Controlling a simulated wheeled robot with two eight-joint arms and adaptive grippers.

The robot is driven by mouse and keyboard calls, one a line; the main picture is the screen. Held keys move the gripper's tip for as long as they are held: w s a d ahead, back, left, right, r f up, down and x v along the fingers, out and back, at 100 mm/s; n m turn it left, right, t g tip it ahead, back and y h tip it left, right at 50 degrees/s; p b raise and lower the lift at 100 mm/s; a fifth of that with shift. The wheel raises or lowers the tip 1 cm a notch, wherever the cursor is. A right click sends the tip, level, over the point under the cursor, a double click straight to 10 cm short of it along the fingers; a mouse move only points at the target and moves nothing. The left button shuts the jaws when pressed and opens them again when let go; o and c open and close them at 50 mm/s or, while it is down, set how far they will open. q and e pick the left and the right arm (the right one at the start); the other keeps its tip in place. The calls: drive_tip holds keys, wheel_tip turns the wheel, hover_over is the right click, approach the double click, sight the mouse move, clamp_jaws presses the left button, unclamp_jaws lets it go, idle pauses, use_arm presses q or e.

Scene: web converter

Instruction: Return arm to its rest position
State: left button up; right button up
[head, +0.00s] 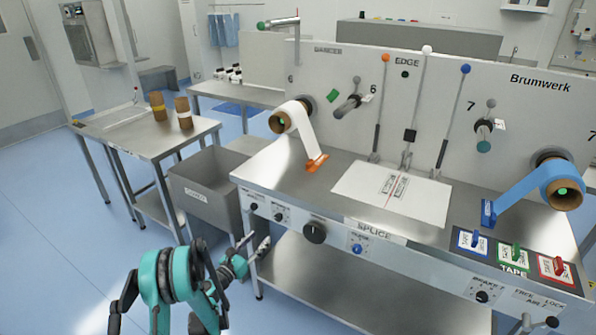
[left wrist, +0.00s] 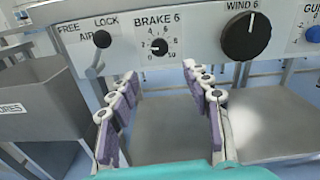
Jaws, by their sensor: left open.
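My left arm (head: 176,280), teal and black, comes in from the bottom left in the head view. My left gripper (head: 254,244) is low in front of the machine's left front corner, near the bin and below the control panel. In the left wrist view the left gripper (left wrist: 160,100) has its two purple-padded fingers spread apart, with nothing between them. Beyond them are the panel's Brake 6 dial (left wrist: 160,46) and the Free/Lock Air lever (left wrist: 100,42). Contact with the panel cannot be told. My right gripper does not show.
A grey steel bin (head: 205,190) stands left of the machine. A steel side table (head: 130,140) holds two brown cores. The machine's front panel (head: 330,235) has knobs and a lower shelf (head: 350,290). A white roll (head: 300,125) and blue roll (head: 545,185) hang above. Blue floor (head: 50,220) is clear at left.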

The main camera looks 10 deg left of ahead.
use_arm(q)
drive_tip(key=s+d+r+m+g, duration=0.2)
drive_tip(key=d+r+m+g, duration=0.1)
drive_tip(key=d+r+m, duration=0.5)
drive_tip(key=s+d+r+m+g, duration=0.4)
drive_tip(key=s+r+m, duration=0.3)
drive_tip(key=s+m, duration=0.2)
drive_tip(key=s+a+m+g+y, duration=0.1)
drive_tip(key=s+m+g+y, duration=0.2)
drive_tip(key=s+m, duration=1.3)
drive_tip(key=s+y, duration=0.3)
drive_tip(key=s, duration=0.6)
drive_tip(key=shift+s+a+f, duration=0.25)
drive_tip(key=shift+a+f, duration=0.1)
drive_tip(key=shift+f, duration=0.05)
